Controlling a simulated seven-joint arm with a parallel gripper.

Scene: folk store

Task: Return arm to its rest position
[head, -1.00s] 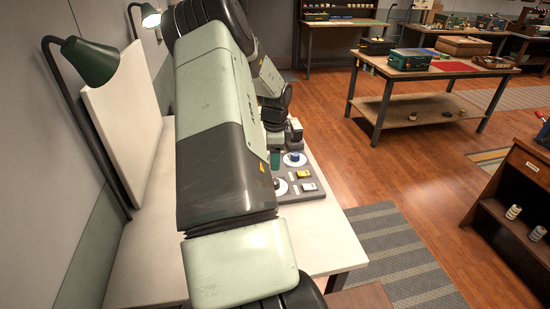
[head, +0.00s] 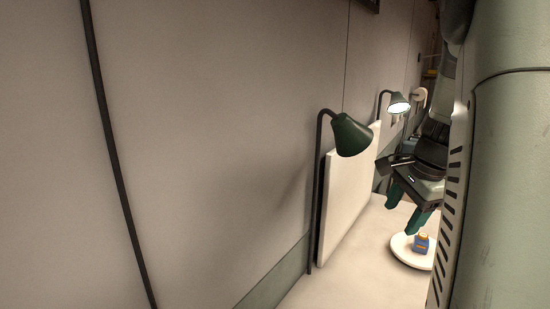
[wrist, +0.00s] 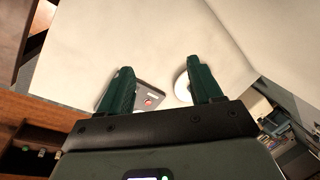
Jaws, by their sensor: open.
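My gripper (head: 407,208) shows at the right of the head view, above the white table (head: 365,270). Its two dark green fingers are spread apart with nothing between them. In the wrist view, the open gripper (wrist: 158,68) points out over the pale table top. My large pale-green arm link fills the right edge of the head view and hides much of the table. A small blue-and-orange item (head: 422,243) stands on a round white plate (head: 398,250) below the gripper, apart from it.
A green lamp (head: 352,136) and a lit lamp (head: 398,104) stand along the wall. A white upright panel (head: 345,200) stands at the table's back. In the wrist view, a grey tray (wrist: 152,90) and part of a white disc (wrist: 182,88) lie beyond the fingers.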

